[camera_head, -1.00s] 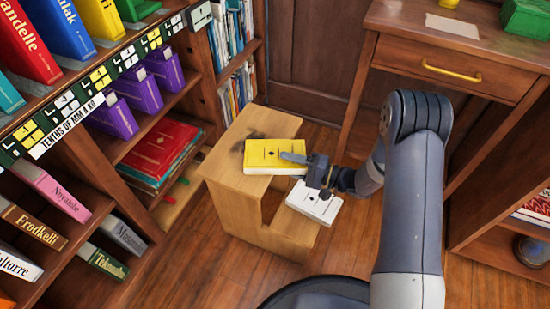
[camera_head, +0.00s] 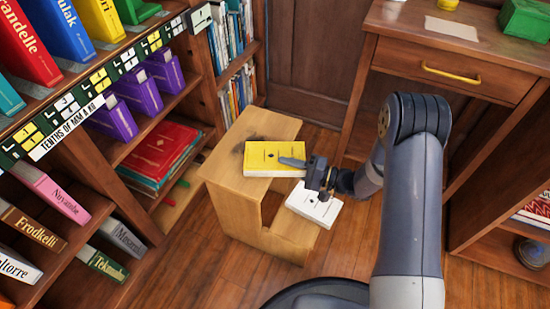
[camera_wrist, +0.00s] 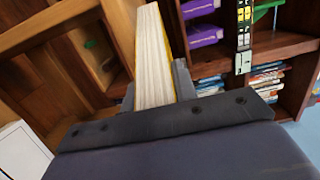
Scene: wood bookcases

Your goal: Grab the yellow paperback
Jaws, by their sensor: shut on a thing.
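The yellow paperback (camera_head: 262,155) lies flat over the top of a small wooden step stool (camera_head: 225,165), its right end reaching past the stool's edge. My gripper (camera_head: 296,163) comes from the right and is shut on that end, with one finger across the cover. In the wrist view the book's pale page edges (camera_wrist: 153,55) stand between the two fingers (camera_wrist: 155,90). The lower finger is hidden in the head view. I cannot tell whether the book is touching the stool top or just above it.
A white book (camera_head: 313,204) lies on the stool's lower step, just below my gripper. A full bookcase (camera_head: 120,160) stands close on the left. A desk with a drawer (camera_head: 450,75) is at the back right. Bare floor (camera_head: 185,275) lies in front of the stool.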

